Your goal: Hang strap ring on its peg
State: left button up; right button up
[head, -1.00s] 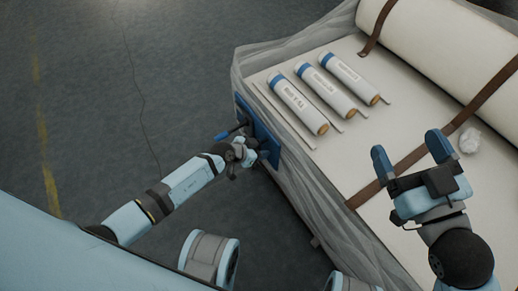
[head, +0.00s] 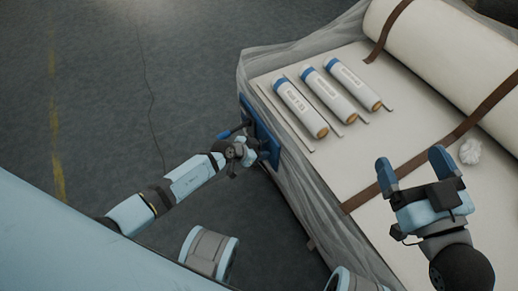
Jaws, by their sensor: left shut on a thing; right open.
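My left gripper (head: 250,145) is at the blue panel (head: 264,133) on the left side of the bench. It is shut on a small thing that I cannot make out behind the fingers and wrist. A short blue piece (head: 231,132) sticks out to the left beside it; I cannot tell whether it is a finger or a handle. My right gripper (head: 412,163) is open and empty above the bench top, near a brown strap (head: 400,170). I cannot make out a strap ring or its peg.
The bench (head: 290,135) is draped in grey sheeting on its side. Several white tubes with blue ends (head: 301,108) lie on it beside thin rods. A large cream roll (head: 440,50) lies at the back. A crumpled white wad (head: 470,151) is right of my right gripper.

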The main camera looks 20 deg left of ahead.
pick_arm(q)
jog(key=shift+w+d+r, duration=0.2)
jog(key=shift+w+d, duration=0.2)
jog(key=shift+d, duration=0.15)
jog(key=o, duration=1)
pick_arm(e)
jog(key=shift+w, duration=0.1)
pick_arm(q)
jog(key=shift+o, duration=0.2)
jog(key=a+f+p+v, duration=0.1)
jog(key=p+v, duration=0.8)
jog(key=v, duration=0.5)
jog(key=shift+s+r, duration=0.2)
jog(key=shift+s, duration=0.05)
pick_arm(e)
jog(key=r+m, duration=0.1)
jog(key=s+r+m, duration=0.1)
jog(key=s+a+r+m, duration=0.1)
jog(key=r+m, duration=0.1)
jog(key=shift+s+h, duration=0.15)
jog(key=shift+h, duration=0.15)
pick_arm(q)
jog(key=shift+s+a, duration=0.1)
jog(key=shift+a, duration=0.05)
pick_arm(e)
jog(key=shift+s+a, duration=0.1)
